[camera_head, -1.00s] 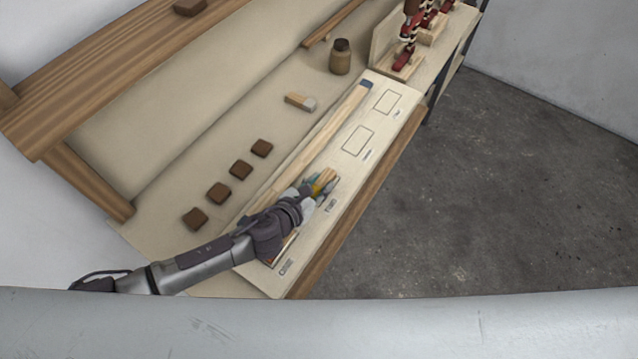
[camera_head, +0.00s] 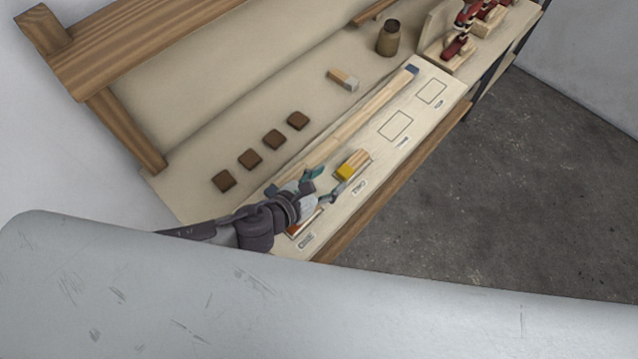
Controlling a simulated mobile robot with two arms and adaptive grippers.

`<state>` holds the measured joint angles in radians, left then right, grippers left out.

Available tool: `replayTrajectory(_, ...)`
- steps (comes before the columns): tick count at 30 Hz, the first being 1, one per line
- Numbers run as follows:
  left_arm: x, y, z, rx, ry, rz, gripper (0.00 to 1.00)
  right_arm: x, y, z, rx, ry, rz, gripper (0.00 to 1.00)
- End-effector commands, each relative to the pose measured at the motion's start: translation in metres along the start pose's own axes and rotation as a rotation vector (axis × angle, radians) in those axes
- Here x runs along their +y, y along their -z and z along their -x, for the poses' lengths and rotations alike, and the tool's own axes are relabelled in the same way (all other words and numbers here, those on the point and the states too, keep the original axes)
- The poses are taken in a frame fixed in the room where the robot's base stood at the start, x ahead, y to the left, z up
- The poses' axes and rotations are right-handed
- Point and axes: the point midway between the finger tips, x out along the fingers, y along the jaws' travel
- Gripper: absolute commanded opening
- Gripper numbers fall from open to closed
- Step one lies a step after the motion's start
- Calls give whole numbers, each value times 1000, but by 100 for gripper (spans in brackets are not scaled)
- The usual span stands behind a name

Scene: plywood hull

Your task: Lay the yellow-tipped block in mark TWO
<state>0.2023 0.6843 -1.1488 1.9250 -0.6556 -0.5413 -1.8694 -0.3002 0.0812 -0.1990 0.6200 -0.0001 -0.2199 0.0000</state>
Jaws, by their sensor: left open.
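The yellow-tipped block (camera_head: 353,165) lies flat on the pale marked board (camera_head: 378,153). It covers much of an outlined mark, second from the near end, whose small label (camera_head: 358,188) is too small to read surely. My left gripper (camera_head: 327,181) is open and empty, just left of the block's yellow end and apart from it. A block with an orange-red end (camera_head: 304,222) lies in the nearest mark, partly hidden by the gripper. My right gripper is not in view.
Two empty outlined marks (camera_head: 396,126) lie farther up the board, beside a long wooden strip with a blue end (camera_head: 411,70). A white-tipped block (camera_head: 343,79), several brown squares (camera_head: 274,139), a brown jar (camera_head: 388,38) and red clamps (camera_head: 460,40) stand around.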

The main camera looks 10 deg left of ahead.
Motion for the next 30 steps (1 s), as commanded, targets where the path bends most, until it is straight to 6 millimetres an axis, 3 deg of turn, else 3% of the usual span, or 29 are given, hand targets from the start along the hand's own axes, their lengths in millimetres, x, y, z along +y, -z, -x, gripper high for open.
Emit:
replayTrajectory(3,0,2,18,1,1,0,55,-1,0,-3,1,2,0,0)
replayTrajectory(9,0,0,29,-1,0,0,55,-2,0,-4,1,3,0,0)
replayTrajectory(30,0,0,30,-1,0,1,55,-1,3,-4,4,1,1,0)
